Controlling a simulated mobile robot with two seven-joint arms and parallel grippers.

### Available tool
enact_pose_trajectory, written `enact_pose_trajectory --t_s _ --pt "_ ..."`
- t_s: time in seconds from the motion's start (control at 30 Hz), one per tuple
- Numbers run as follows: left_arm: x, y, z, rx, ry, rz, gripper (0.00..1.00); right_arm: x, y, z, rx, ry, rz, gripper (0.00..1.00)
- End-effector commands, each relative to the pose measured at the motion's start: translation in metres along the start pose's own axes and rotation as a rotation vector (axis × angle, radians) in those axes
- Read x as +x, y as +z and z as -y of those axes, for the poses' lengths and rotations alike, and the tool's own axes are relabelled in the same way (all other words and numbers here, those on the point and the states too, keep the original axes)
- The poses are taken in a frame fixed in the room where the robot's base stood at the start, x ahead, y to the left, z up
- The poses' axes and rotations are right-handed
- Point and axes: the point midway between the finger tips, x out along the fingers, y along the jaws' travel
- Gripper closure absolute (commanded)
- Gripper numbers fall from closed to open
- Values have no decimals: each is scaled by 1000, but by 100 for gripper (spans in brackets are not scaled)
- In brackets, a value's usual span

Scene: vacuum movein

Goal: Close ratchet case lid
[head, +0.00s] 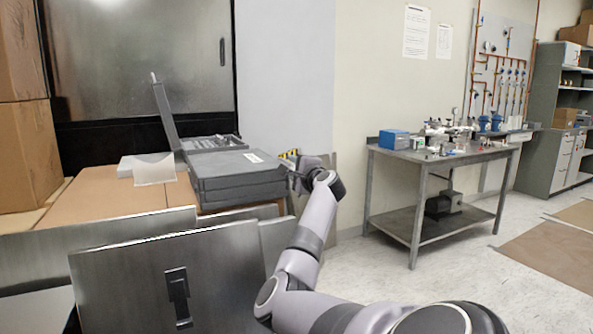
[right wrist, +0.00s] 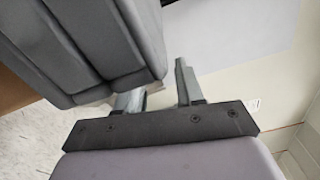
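The ratchet case (head: 207,143) stands open on the far part of a cardboard-brown surface. Its lid (head: 165,115) stands up at the left side, tilted slightly back. A closed dark grey case (head: 235,183) is in front of it and hides its lower front. My right gripper (head: 294,163) is at the right side of the closed case. In the right wrist view its two fingers (right wrist: 158,88) are apart with nothing between them. A grey ribbed case (right wrist: 90,45) fills the upper left there, close to the left finger; contact is unclear. My left gripper is not in view.
A white box (head: 147,168) sits left of the cases. Metal panels (head: 170,275) stand in front of the brown surface. Cardboard boxes (head: 25,110) are stacked at the left. A grey workbench (head: 440,160) stands at the right, with open floor before it.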

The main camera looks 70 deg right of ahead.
Motion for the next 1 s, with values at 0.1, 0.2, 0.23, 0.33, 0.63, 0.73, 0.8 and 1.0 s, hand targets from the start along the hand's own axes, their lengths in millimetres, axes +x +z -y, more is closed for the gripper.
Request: enact_pose_trajectory --t_s 0.1,0.2,0.23,0.33,0.63,0.73,0.8,1.0 --pt "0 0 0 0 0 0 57 -7 0 -1 -1 0 -1 63" --pt "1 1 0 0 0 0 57 -17 0 0 -1 -1 -2 63" --pt "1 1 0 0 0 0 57 -20 0 -1 -1 0 -1 63" --pt "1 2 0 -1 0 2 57 -33 0 -1 0 0 -1 63" --pt "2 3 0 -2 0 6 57 -63 0 -2 1 2 0 63" --pt "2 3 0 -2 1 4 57 -68 0 -2 2 2 -1 63" --pt "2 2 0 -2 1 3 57 -69 0 -2 2 2 0 63" --pt "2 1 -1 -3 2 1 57 -70 0 -1 2 2 0 63"
